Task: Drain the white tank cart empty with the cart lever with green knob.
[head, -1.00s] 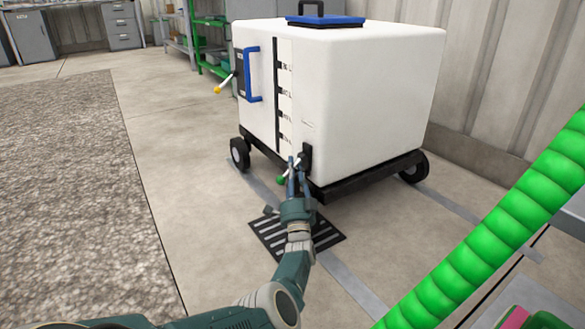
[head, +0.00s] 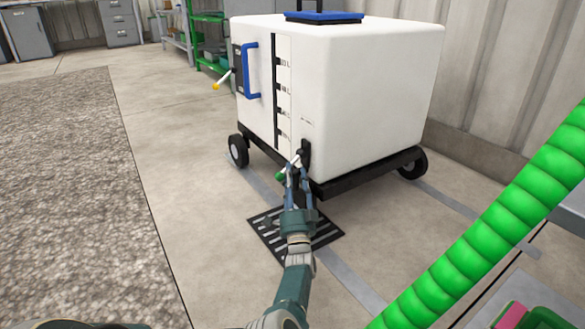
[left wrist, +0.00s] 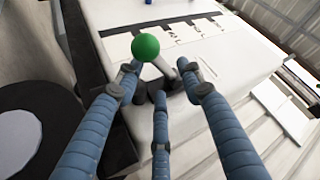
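The white tank cart (head: 365,90) stands on black wheels, with a dark level strip and marks on its front. The cart lever (left wrist: 160,62), a pale rod with a green knob (head: 279,176), sits low at the cart's front corner, on a black fitting (head: 305,154). The knob (left wrist: 145,47) shows large in the left wrist view. My left gripper (head: 298,172) is at the lever, its fingers open and apart. In the left wrist view the lever lies between the left and right fingertips; I cannot tell whether they touch it. The liquid level is not clear. My right gripper is out of view.
A floor drain grate (head: 267,230) lies below my left gripper. The cart has a blue handle (head: 251,72), a yellow-tipped lever (head: 222,80) and a blue lid (head: 324,17). A ribbed green hose (head: 500,215) crosses the right side. Floor left of the cart is clear.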

